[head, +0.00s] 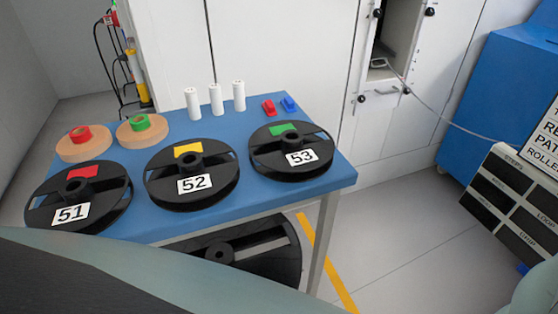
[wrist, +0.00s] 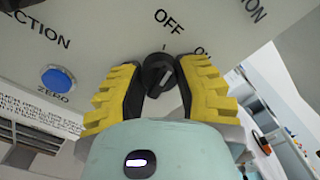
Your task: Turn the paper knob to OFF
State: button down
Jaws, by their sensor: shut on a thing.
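In the wrist view, a black rotary knob (wrist: 158,74) sits on a light grey panel (wrist: 105,30), with OFF printed beyond it and a second label, seemingly ON, partly hidden at its right. A small tick mark lies between the knob and OFF. A short pale mark shows on the knob's face; I cannot tell its exact setting. My gripper (wrist: 160,88) has its yellow-and-black fingers on either side of the knob, shut on it. No label naming this knob as paper is readable. The head view does not show the knob or gripper.
A blue button (wrist: 57,78) marked ZERO is left of my gripper. In the head view, a blue table (head: 245,195) holds black reels 51 (head: 115,212), 52 (head: 222,195) and 53 (head: 318,165). A sign (head: 545,145) and dark-labelled rack (head: 510,195) stand right; floor between is clear.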

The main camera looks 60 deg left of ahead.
jog(key=shift+f+n+b, duration=0.2)
jog(key=shift+n+b, duration=1)
jog(key=shift+n, duration=0.3)
jog(key=c, duration=0.6)
grip_release()
jog(key=shift+r, duration=0.2)
jog(key=v, duration=1.2)
jog(key=shift+d, duration=0.1)
